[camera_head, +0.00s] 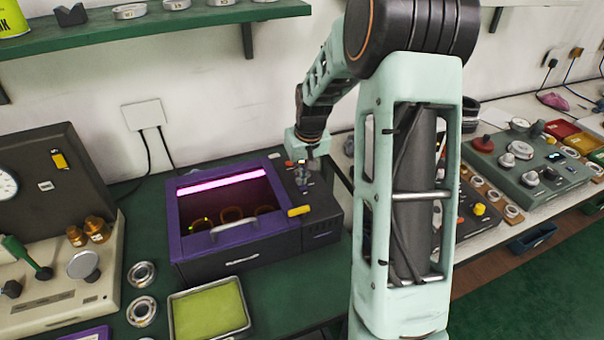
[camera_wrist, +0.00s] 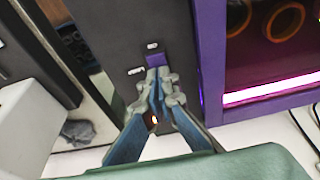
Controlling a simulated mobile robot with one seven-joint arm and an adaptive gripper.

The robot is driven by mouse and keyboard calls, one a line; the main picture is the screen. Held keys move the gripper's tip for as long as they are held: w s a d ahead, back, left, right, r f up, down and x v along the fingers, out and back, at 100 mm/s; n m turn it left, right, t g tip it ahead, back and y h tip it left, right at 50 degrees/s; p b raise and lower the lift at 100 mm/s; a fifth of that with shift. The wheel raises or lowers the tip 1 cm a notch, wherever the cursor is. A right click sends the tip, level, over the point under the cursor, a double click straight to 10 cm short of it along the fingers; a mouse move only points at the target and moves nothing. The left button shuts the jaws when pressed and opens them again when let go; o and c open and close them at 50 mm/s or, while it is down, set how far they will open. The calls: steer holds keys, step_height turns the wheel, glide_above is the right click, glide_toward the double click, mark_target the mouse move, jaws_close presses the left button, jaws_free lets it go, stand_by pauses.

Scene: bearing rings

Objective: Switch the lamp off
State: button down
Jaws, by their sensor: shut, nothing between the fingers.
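The lamp is a glowing pink tube (camera_head: 222,182) inside a purple-framed box (camera_head: 178,235); it is lit, and it also shows in the wrist view (camera_wrist: 270,88). A dark control panel (camera_head: 322,215) forms the box's right side. In the wrist view a small purple switch (camera_wrist: 157,58) sits on this panel, just beyond my fingertips. My gripper (camera_wrist: 158,78) is shut and empty, its tips at the near edge of the switch; I cannot tell whether they touch. A small orange light (camera_wrist: 154,120) shows between the fingers. In the head view my gripper (camera_head: 304,180) is over the panel's back part.
A yellow handle (camera_head: 299,211) sticks out at the panel's front. Rings (camera_head: 232,214) lie inside the box behind its window. A green tray (camera_head: 208,310) and metal rings (camera_head: 142,274) lie in front. A shelf (camera_head: 150,30) hangs above. Another bench with devices (camera_head: 530,155) stands right.

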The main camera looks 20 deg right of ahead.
steer(key=shift+w+f+b, duration=0.1)
steer(key=shift+f+b, duration=0.05)
steer(key=shift+b, duration=0.2)
steer(key=shift+f, duration=0.15)
steer(key=shift+s, duration=0.3)
steer(key=shift+s+f, duration=0.1)
steer(key=shift+s, duration=0.55)
